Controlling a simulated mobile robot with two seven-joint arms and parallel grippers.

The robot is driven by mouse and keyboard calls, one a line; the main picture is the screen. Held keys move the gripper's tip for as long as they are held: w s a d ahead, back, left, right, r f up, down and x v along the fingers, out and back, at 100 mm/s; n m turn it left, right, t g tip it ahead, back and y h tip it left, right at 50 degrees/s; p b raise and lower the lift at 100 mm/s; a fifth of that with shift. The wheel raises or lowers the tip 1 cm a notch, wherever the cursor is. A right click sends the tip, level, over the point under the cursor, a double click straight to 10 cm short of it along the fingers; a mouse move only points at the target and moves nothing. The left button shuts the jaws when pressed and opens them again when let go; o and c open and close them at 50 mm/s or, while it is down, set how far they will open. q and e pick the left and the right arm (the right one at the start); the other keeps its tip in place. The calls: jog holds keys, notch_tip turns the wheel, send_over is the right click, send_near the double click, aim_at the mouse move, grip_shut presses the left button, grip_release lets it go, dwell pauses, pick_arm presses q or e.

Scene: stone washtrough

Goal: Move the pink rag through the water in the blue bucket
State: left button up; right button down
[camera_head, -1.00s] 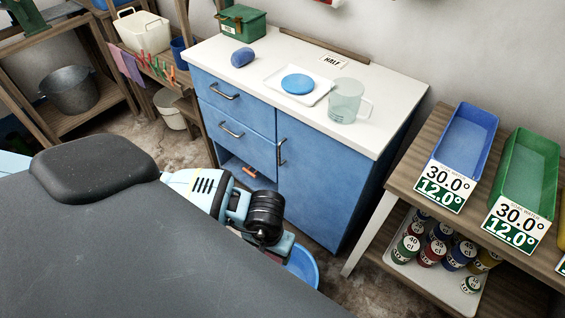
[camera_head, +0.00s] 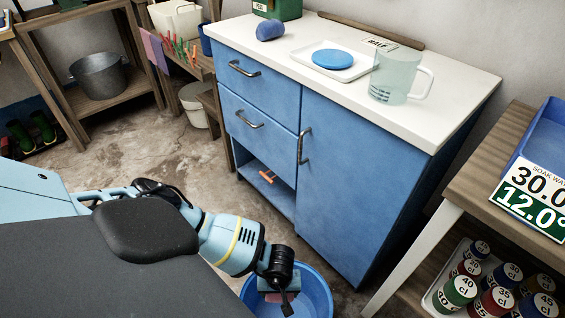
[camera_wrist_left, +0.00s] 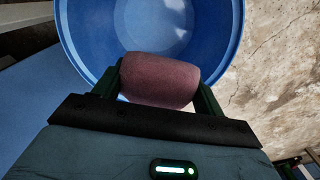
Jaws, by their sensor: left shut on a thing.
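The pink rag (camera_wrist_left: 160,80) is a dull pink roll held crosswise between the two fingers of my left gripper (camera_wrist_left: 157,88). In the left wrist view it lies over the near rim of the blue bucket (camera_wrist_left: 85,45), with the open bucket beyond it. In the head view the blue bucket (camera_head: 318,292) stands on the floor at the bottom edge, and my left gripper (camera_head: 284,300) is over its opening. The rag is mostly hidden behind the gripper there. I cannot tell the water level or whether the rag touches water. My right gripper is not in view.
A blue cabinet (camera_head: 350,180) with a white top stands just behind the bucket. A wooden table (camera_head: 470,185) with a pale leg is to the right, its lower tray (camera_head: 432,300) holding several labelled cans. Bare floor (camera_head: 130,180) lies to the left.

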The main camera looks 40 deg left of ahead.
pick_arm(q)
jog(key=shift+w+f, duration=0.1)
jog(key=shift+f, duration=0.2)
